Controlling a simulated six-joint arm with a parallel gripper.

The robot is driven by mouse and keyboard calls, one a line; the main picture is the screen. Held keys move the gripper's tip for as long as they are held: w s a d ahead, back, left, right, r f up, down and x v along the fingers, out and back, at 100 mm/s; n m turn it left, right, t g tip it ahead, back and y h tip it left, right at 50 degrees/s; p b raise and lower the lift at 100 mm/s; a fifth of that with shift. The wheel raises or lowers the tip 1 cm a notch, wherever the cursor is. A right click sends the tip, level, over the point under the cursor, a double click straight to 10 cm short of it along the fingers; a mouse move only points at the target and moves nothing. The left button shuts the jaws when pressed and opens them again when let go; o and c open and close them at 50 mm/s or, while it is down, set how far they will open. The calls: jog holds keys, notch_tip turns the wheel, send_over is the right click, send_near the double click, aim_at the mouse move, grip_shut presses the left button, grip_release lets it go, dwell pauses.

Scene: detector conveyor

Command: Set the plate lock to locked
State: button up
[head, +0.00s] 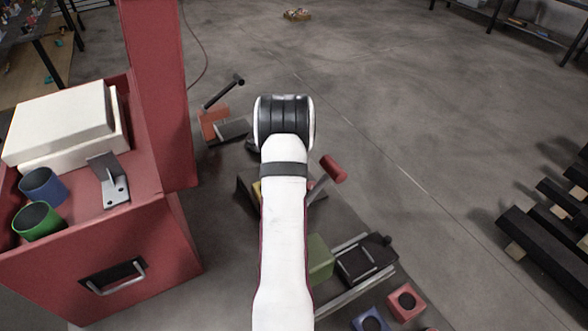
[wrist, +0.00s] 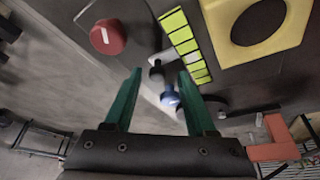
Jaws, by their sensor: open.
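In the wrist view my gripper (wrist: 158,76) has its two green fingers apart, with nothing held. A small black knob (wrist: 156,70) and a blue knob (wrist: 170,100) show in the gap between the fingers, seemingly beyond them. Above left is a round red cap (wrist: 108,37) with a white mark. A yellow-green segmented strip (wrist: 183,36) and a yellow block (wrist: 270,25) with a round hole lie on a dark panel at upper right. I cannot tell which part is the plate lock or its setting. In the head view my arm hides the gripper and part of the device.
In the head view a red cabinet (head: 160,235) stands left, holding white boxes (head: 65,125), a grey bracket (head: 108,180) and blue and green cups. An orange part (head: 213,123) with a black lever (head: 223,92) stands behind. A red-ended handle (head: 333,169) sticks out right of my arm.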

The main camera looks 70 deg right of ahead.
jog(key=v, duration=1.5)
jog(key=shift+r, duration=0.35)
jog(key=shift+s+a, duration=0.1)
jog(key=shift+a, duration=0.05)
